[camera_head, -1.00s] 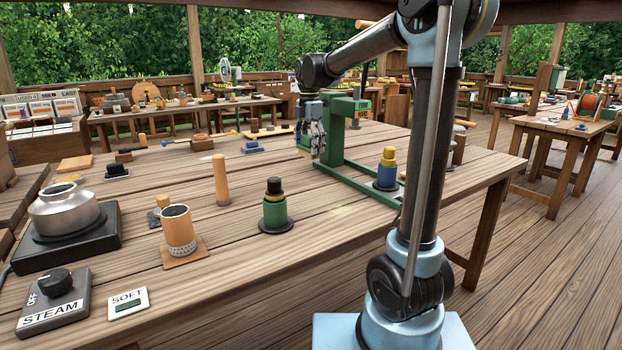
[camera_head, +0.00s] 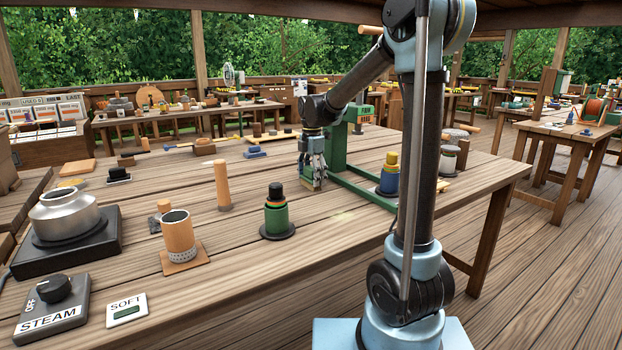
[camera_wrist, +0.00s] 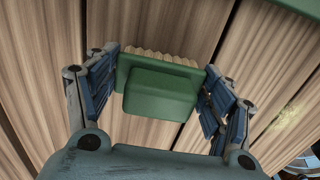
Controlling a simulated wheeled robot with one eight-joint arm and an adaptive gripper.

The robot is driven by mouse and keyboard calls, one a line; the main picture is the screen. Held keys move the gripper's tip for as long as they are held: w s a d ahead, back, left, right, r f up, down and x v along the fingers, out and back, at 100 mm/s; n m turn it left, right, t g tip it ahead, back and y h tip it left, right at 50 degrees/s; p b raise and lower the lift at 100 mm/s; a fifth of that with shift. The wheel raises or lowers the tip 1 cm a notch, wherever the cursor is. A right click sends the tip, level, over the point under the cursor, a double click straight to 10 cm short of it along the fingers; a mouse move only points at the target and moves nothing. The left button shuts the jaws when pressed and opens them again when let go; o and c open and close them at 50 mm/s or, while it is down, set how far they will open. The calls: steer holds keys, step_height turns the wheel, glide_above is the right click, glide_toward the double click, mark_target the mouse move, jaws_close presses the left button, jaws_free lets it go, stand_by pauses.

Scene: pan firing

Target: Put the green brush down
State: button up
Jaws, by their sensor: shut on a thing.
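The green brush (camera_wrist: 160,92) is between the two fingers of my gripper (camera_wrist: 162,88) in the wrist view, with pale bristles (camera_wrist: 162,56) along its far edge. My gripper is shut on it. In the head view my gripper (camera_head: 313,184) is low over the wooden table (camera_head: 345,245), left of a green frame. Only a little of the brush shows there, at the fingertips. I cannot tell whether the bristles touch the table.
The green frame (camera_head: 336,150) stands close to the right of my gripper. A blue-and-yellow spool (camera_head: 389,176) stands by its base. A green-and-black spool (camera_head: 276,214) and a wooden cylinder (camera_head: 222,185) stand to the left. The table in front of my gripper is clear.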

mark_target(312, 167)
steer(key=o, duration=1.9)
steer(key=shift+f, duration=0.1)
steer(key=shift+o, duration=0.2)
step_height(312, 167, up, 12)
steer(key=shift+r, duration=0.1)
